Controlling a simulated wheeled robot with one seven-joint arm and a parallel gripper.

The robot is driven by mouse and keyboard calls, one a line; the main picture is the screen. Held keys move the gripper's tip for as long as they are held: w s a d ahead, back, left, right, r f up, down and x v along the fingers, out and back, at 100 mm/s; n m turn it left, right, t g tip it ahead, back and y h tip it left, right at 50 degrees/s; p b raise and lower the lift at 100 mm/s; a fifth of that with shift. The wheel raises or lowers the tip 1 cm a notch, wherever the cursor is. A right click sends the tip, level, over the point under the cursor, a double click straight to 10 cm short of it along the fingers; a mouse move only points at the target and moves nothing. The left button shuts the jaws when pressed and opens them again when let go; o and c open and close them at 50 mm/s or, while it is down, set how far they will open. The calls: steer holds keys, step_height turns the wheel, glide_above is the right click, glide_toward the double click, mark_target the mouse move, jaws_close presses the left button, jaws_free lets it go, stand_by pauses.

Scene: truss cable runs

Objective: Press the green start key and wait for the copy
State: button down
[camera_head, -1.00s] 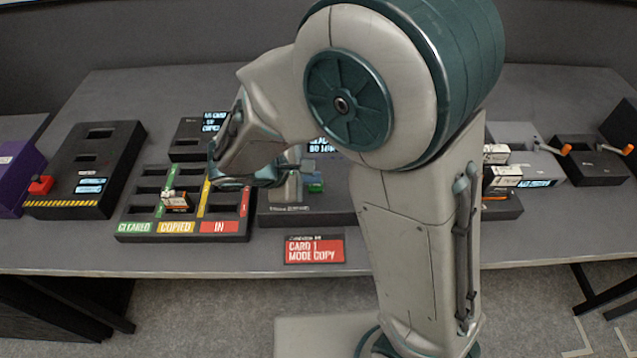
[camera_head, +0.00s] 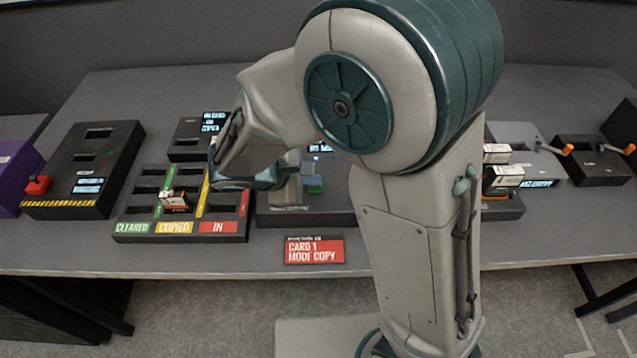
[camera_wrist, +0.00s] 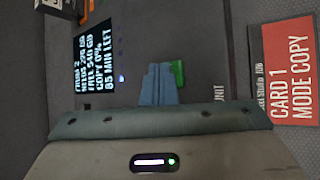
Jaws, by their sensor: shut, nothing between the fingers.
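The green start key (camera_wrist: 178,73) sits on the dark copy unit (camera_wrist: 205,45). In the wrist view my gripper (camera_wrist: 160,70) is shut, with its fingertips right beside the key and partly over it; I cannot tell how firmly they touch. The unit's screen (camera_wrist: 95,65) is lit and reads a copy line at 0% with 85 min left. A small blue light glows near the screen.
A red sign (camera_head: 315,250) reading "CARD 1 MODE COPY" lies in front of the unit. A tray (camera_head: 182,238) marked cleared, copied and in stands to the left and holds a card (camera_head: 174,201). More devices stand at right, partly behind my arm.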

mark_target(311, 188)
steer(key=shift+r+p, duration=0.65)
steer(key=shift+r, duration=0.3)
step_height(311, 188, up, 5)
steer(key=p, duration=0.3)
steer(key=shift+p, duration=0.4)
steer(key=shift+d, duration=0.1)
steer(key=s+d+r+m+g+y, duration=0.1)
steer(key=s+d+r+m+y, duration=0.2)
steer(key=s+d+m, duration=0.2)
steer(key=s+d+r+m+g+y, duration=0.1)
steer(key=s+d+r+m+y, duration=0.2)
steer(key=s+d+m, duration=0.3)
steer(key=d+m+y, duration=0.1)
steer(key=d+m, duration=0.1)
steer(key=m, duration=0.3)
steer(key=shift+s+d+r+y, duration=0.2)
steer(key=shift+s+r+y, duration=0.1)
steer(key=shift+r, duration=0.05)
